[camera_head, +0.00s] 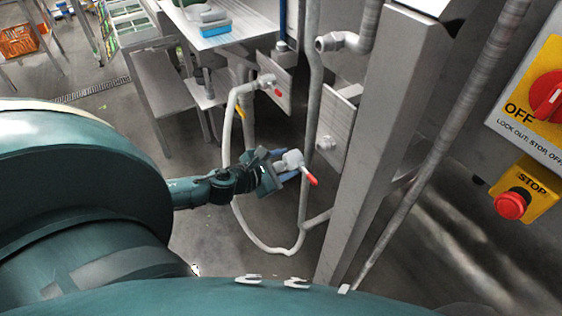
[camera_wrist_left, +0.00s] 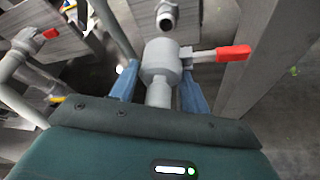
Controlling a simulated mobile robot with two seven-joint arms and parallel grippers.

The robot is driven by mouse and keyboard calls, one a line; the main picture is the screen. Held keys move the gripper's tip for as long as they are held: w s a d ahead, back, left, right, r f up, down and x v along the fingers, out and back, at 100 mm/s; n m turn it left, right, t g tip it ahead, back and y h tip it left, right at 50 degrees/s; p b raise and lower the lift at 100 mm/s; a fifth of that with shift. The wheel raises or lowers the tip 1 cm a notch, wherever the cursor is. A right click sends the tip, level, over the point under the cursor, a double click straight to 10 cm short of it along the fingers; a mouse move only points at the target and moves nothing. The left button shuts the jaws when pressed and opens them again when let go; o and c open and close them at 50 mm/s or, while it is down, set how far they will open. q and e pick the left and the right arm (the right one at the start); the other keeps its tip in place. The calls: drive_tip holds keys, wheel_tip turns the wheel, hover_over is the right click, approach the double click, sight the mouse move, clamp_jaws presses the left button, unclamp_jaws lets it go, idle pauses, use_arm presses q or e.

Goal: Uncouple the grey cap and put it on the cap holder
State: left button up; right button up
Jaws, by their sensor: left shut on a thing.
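My left gripper (camera_head: 283,167) is shut on the grey cap (camera_head: 293,158), a rounded fitting with a red lever (camera_head: 309,179) pointing down and right. In the left wrist view the cap (camera_wrist_left: 160,62) sits between the blue fingers (camera_wrist_left: 158,92), its stem toward the palm and its red lever (camera_wrist_left: 234,53) out to the right. A short grey stub (camera_wrist_left: 167,16) on a metal plate shows just beyond the cap, with a small gap visible between them. In the head view this plate (camera_head: 337,122) is right of the gripper. I cannot tell which fitting is the cap holder. My right gripper is not in view.
A pale hose (camera_head: 237,212) loops from a red-levered fitting (camera_head: 274,86) on another plate to below my gripper. A vertical pipe (camera_head: 313,70), a steel post (camera_head: 385,130) and an elbow pipe (camera_head: 345,42) stand close right. A steel table (camera_head: 245,20) is behind.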

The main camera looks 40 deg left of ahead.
sight(318, 149)
use_arm(q)
drive_tip(key=shift+w+d+r+p, duration=0.1)
drive_tip(key=shift+w+d+p, duration=0.15)
drive_tip(key=shift+w, duration=0.45)
drive_tip(key=shift+w+d+r+p, duration=0.15)
drive_tip(key=shift+w+d, duration=0.15)
drive_tip(key=shift+w, duration=0.4)
drive_tip(key=shift+w+d+p, duration=0.35)
drive_tip(key=shift+w, duration=0.55)
drive_tip(key=shift+s+f, duration=0.1)
drive_tip(key=shift+f, duration=0.1)
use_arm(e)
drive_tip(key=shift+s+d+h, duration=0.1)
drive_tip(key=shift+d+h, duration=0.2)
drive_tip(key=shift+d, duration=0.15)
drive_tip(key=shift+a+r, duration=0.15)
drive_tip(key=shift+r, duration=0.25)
use_arm(q)
drive_tip(key=shift+w+d+p, duration=0.3)
drive_tip(key=shift+w+p, duration=0.05)
drive_tip(key=shift+w, duration=0.4)
drive_tip(key=shift+w+d+p, duration=0.3)
drive_tip(key=shift+w, duration=0.4)
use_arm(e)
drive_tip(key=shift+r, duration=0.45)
